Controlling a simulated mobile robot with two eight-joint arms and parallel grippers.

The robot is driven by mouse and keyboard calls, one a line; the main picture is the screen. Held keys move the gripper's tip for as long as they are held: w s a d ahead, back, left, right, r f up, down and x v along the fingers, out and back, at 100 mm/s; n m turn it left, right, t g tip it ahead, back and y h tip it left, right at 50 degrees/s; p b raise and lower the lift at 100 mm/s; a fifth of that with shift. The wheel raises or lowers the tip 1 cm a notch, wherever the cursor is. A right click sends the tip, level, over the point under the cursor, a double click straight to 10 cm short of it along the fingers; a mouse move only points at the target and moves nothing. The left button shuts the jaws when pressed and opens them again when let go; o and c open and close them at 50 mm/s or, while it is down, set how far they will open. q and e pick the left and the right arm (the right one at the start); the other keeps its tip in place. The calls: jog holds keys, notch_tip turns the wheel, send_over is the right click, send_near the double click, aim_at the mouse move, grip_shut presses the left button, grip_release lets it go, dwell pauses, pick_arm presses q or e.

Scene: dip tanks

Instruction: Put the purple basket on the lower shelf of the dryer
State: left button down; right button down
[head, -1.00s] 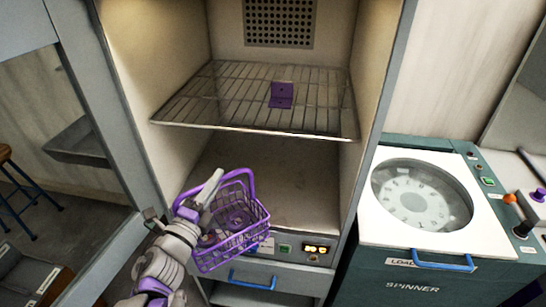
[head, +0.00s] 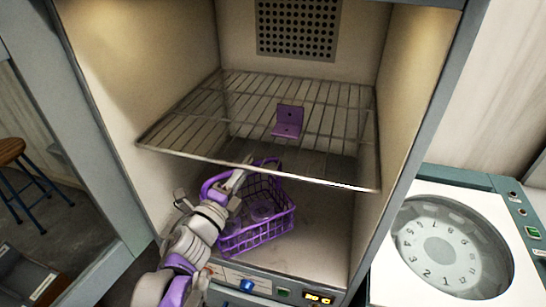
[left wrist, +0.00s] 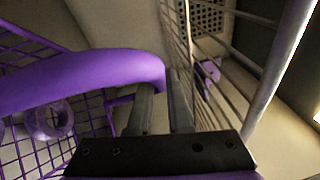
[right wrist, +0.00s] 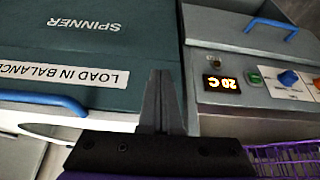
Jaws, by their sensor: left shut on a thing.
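The purple wire basket (head: 285,226) is at the front of the dryer's lower compartment, below the wire rack. Small purple pieces (head: 262,212) lie in it. My left gripper (head: 238,182) is shut on its handle; the purple handle (left wrist: 90,78) fills much of the left wrist view. Whether the basket touches the lower shelf (head: 325,235), the bare dryer floor, I cannot tell. My right gripper (right wrist: 160,100) has its fingers together and empty, in front of the spinner and dryer panel. The basket's edge (right wrist: 290,160) shows there at lower right.
The wire rack (head: 330,178) spans the dryer just above the basket, with a purple bracket (head: 287,121) on it. The dryer side walls stand close on both sides. A control panel (head: 265,288) lies below the opening. The spinner (head: 450,250) stands at right.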

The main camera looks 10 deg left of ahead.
pick_arm(q)
jog(key=w+d+f, duration=0.1)
jog(key=w, duration=0.6)
jog(key=w+d+f, duration=0.2)
jog(key=w, duration=0.5)
jog(key=shift+w+f, duration=0.25)
jog(key=shift+w, duration=0.05)
jog(key=shift+f, duration=0.2)
jog(key=c, duration=0.8)
grip_release()
jog(key=shift+c, duration=0.2)
jog(key=shift+r, duration=0.15)
